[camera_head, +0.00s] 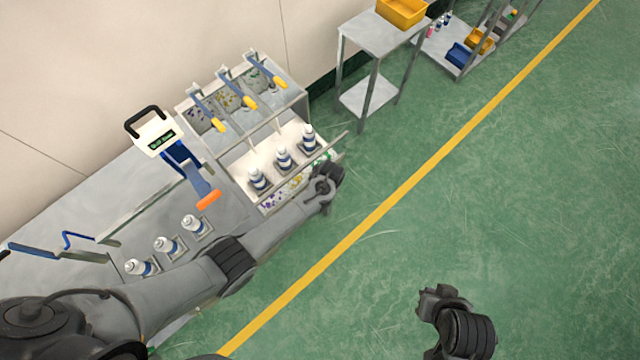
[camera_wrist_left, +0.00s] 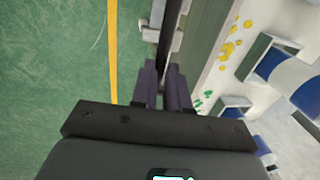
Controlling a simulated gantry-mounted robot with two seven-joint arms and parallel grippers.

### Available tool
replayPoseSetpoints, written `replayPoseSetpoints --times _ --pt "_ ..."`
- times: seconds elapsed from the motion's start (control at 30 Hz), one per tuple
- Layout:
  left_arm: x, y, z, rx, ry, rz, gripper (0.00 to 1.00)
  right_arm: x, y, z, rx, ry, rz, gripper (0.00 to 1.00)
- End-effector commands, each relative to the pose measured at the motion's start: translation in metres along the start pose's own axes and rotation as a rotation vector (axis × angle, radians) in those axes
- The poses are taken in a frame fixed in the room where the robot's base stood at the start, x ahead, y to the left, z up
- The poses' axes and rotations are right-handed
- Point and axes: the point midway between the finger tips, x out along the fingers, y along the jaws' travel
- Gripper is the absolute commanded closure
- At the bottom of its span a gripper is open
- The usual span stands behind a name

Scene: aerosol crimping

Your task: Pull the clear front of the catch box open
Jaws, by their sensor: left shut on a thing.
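The catch box (camera_head: 297,181) is at the front of the crimping station, with purple, yellow and green bits inside. In the left wrist view its clear front (camera_wrist_left: 208,45) is a see-through strip beside a dark handle bar (camera_wrist_left: 171,28) on pale brackets. My left gripper (camera_head: 326,190) is at the box's front edge, its arm reaching across from the lower left. In the left wrist view the left gripper (camera_wrist_left: 165,68) is shut on the handle bar; its fingers hide the gripped part. My right gripper (camera_head: 436,292) hangs over the floor, away from the station; its finger gap is unclear.
Several blue-and-white cans stand in holders, some above the catch box (camera_head: 283,159) and some on the bench (camera_head: 167,244). Blue levers with yellow grips (camera_head: 249,101) rise behind. A metal side table (camera_head: 375,32) stands beyond. The green floor in front is free.

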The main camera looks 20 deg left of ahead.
Motion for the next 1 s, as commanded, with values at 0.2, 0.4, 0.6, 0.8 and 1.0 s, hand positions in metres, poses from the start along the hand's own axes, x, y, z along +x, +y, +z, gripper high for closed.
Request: replayPoseSetpoints --times 0.2,0.4,0.6,0.8,1.0 --pt "0.000 0.000 0.000 0.000 -0.001 0.001 0.70 0.000 0.001 0.000 -0.003 0.000 0.002 1.00" --pt "0.000 0.000 0.000 0.000 0.000 0.001 0.60 0.000 0.002 0.000 -0.006 -0.001 0.005 1.00" --pt "-0.002 0.000 0.000 0.000 0.000 0.000 0.60 0.000 0.002 0.000 -0.006 -0.001 0.005 1.00" --pt "-0.019 -0.001 0.000 0.000 0.002 -0.001 0.60 -0.005 0.002 -0.002 -0.005 0.000 0.005 1.00" --pt "-0.053 -0.001 0.000 0.001 0.003 -0.001 0.60 -0.010 0.001 -0.003 -0.003 0.000 0.003 1.00"
